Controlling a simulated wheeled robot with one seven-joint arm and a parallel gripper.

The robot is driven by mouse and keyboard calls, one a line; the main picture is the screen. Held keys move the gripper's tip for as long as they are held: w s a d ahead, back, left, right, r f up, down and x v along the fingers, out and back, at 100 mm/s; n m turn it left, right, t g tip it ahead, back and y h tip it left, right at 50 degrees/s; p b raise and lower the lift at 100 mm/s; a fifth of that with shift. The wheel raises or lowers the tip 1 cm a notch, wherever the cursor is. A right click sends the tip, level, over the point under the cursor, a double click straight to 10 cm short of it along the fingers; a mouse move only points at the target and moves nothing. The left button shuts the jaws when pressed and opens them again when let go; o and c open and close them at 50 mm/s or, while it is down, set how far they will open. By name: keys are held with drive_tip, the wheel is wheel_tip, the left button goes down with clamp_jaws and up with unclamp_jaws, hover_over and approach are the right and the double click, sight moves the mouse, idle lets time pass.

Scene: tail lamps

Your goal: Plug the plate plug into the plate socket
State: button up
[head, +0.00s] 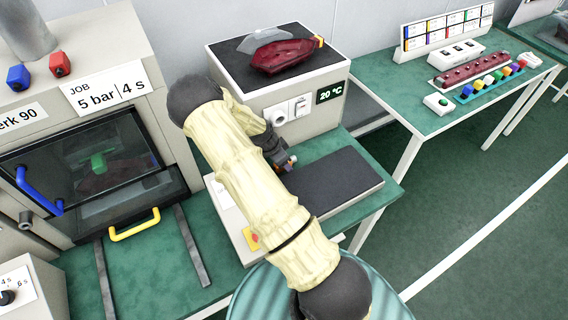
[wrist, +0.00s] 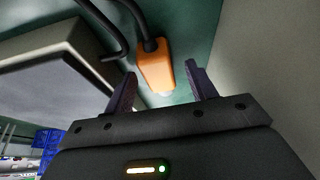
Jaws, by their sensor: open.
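An orange plug (wrist: 156,66) on a black cable lies on the green bench top in the wrist view, beside a pale box. My gripper (wrist: 161,76) is open, with one dark finger on each side of the plug's near end; I cannot tell whether they touch it. In the head view my gripper (head: 283,160) is low between the white cabinet and the dark plate (head: 325,188); the plug is mostly hidden there. Two white sockets, a left one (head: 277,115) and a right one (head: 301,107), are on the cabinet's front; I cannot tell which is the plate socket.
The cabinet (head: 310,87) carries a dark red lamp (head: 284,55) on its top and a 20 °C display. A press with a blue handle (head: 38,191) and a yellow handle (head: 135,225) stands at left. A second green table (head: 428,80) holds coloured parts at right.

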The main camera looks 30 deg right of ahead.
drive_tip(key=c, duration=1.1)
drive_tip(key=shift+r, duration=0.15)
drive_tip(key=shift+r, duration=0.2)
drive_tip(key=shift+s+a+r+b, duration=0.1)
drive_tip(key=shift+a+r+b, duration=0.05)
drive_tip(key=shift+a+b, duration=0.3)
drive_tip(key=shift+s+a+b, duration=0.25)
drive_tip(key=shift+a, duration=0.4)
drive_tip(key=shift+s+a+b, duration=0.2)
drive_tip(key=shift+s+a, duration=0.05)
drive_tip(key=shift+a, duration=0.35)
wheel_tip(320, 180, up, 14)
drive_tip(key=shift+s+a, duration=0.1)
drive_tip(key=shift+a, duration=0.05)
